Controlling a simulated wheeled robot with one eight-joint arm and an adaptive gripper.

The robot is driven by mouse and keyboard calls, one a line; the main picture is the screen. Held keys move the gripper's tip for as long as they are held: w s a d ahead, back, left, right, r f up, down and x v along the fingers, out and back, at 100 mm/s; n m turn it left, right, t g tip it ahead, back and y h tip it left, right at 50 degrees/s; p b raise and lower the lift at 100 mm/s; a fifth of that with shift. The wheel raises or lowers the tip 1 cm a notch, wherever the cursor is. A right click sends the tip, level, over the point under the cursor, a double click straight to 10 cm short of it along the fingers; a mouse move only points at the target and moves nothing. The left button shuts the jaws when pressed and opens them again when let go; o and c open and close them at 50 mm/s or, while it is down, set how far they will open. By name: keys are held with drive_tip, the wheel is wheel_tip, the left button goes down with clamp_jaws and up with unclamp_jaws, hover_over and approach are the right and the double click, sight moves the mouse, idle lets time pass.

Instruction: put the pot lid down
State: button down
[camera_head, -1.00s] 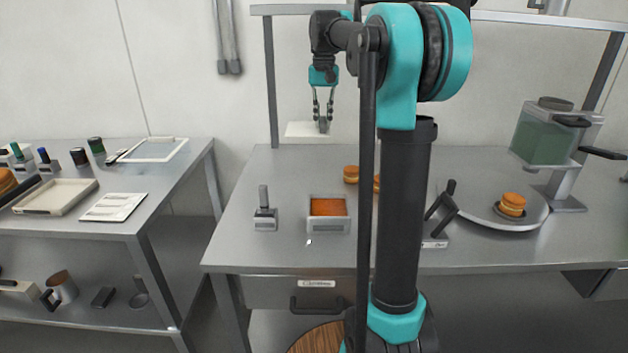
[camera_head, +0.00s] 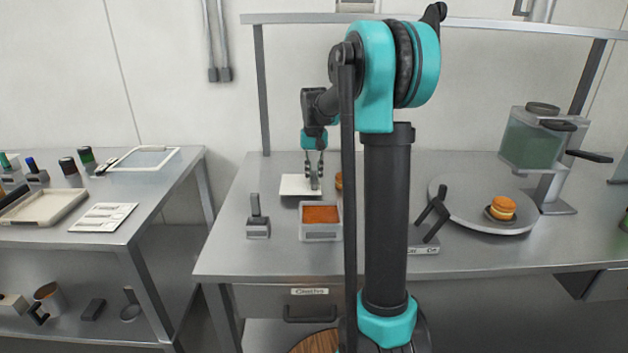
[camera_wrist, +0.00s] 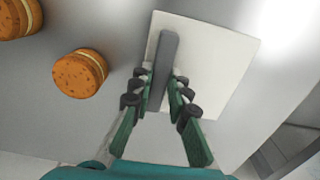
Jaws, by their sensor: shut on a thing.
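The pot lid (camera_head: 293,186) is a flat white square plate with an upright grey handle. My gripper (camera_head: 314,178) is shut on the handle, its fingers pointing down. In the wrist view the lid (camera_wrist: 222,75) lies level beyond the fingers, and the gripper (camera_wrist: 158,95) has one finger on each side of the grey bar. The lid is low over the steel table (camera_head: 225,250), behind the orange-filled container. A dark shadow shows under its front edge; whether it touches the table I cannot tell.
An orange-filled square container (camera_head: 321,234) and a grey handled tool (camera_head: 257,222) stand in front of the lid. Orange filled rounds (camera_wrist: 80,74) lie close to its left in the wrist view. A round plate (camera_head: 460,208) with one round (camera_head: 502,207) is at the right.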

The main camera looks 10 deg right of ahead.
drive_tip(key=shift+f, duration=0.95)
drive_tip(key=c, duration=1.5)
unclamp_jaws()
drive_tip(key=shift+f, duration=0.1)
drive_tip(key=shift+o, duration=0.2)
wheel_tip(320, 180, up, 12)
